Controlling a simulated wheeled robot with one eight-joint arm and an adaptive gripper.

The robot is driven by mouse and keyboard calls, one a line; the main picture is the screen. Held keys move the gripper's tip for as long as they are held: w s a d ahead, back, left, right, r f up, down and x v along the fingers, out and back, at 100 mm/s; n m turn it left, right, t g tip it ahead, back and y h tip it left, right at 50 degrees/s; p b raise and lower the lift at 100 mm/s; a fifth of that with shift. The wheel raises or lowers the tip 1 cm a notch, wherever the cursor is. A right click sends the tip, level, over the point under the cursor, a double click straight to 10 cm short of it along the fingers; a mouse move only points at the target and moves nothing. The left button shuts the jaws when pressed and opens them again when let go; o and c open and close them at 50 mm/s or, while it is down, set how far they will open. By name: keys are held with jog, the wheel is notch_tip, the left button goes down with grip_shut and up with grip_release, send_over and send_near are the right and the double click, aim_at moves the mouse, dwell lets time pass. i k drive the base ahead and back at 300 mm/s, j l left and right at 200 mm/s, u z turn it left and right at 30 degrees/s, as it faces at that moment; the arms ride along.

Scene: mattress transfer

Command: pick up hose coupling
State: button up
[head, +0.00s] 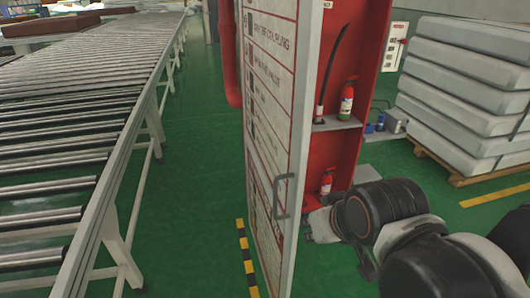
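A red cabinet (349,60) stands at centre right with its white lettered door (272,120) swung open towards me. A thin black hose (333,66) hangs inside it. A small pale fitting at the hose's lower end (319,114), near the upper shelf, may be the hose coupling; it is too small to be sure. My arm reaches in from the lower right. My gripper (322,225) is low in front of the cabinet, just right of the door's edge and below the hose. Its fingers are not clear, so I cannot tell whether it is open or holds anything.
A red extinguisher (346,99) stands on the upper shelf (337,124), another (326,181) below. The door handle (284,196) is close to my gripper. A roller conveyor (60,165) fills the left; stacked mattresses (465,95) stand on a pallet at right. Green floor between is clear.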

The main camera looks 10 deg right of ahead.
aim_at(319, 109)
jog(key=l, duration=0.45)
jog(key=i+l, duration=0.3)
jog(key=l, duration=0.15)
jog(key=i+l, duration=0.25)
jog(key=l, duration=0.2)
jog(key=i+l, duration=0.3)
jog(key=l, duration=0.15)
jog(key=i+l, duration=0.2)
jog(key=i, duration=0.25)
